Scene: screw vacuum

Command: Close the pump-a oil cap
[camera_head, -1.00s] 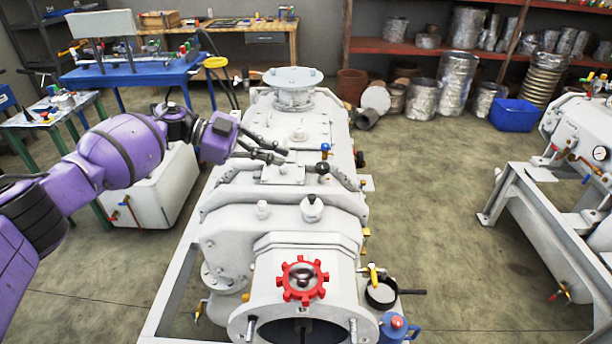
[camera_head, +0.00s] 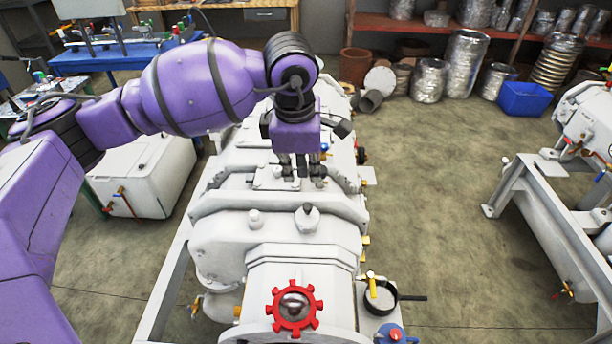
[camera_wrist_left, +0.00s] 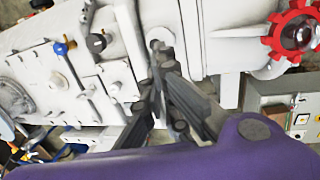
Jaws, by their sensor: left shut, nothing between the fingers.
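Pump-a seems to be the large white pump (camera_head: 300,262) in the middle of the head view. A short round white fitting with a dark tip (camera_head: 308,216) stands on its top and may be the oil cap; I cannot tell if it is open or closed. A smaller white fitting (camera_head: 255,219) stands left of it. My left gripper (camera_head: 302,173) hangs over the pump's top plate, behind these fittings, fingers pointing down, shut and empty. In the left wrist view its fingertips (camera_wrist_left: 160,62) are together near a round white part (camera_wrist_left: 160,37). My right gripper is not in view.
A red handwheel (camera_head: 294,307) is on the pump's front, also at right in the wrist view (camera_wrist_left: 293,34). Another white machine (camera_head: 560,190) is at far right. Floor between is clear.

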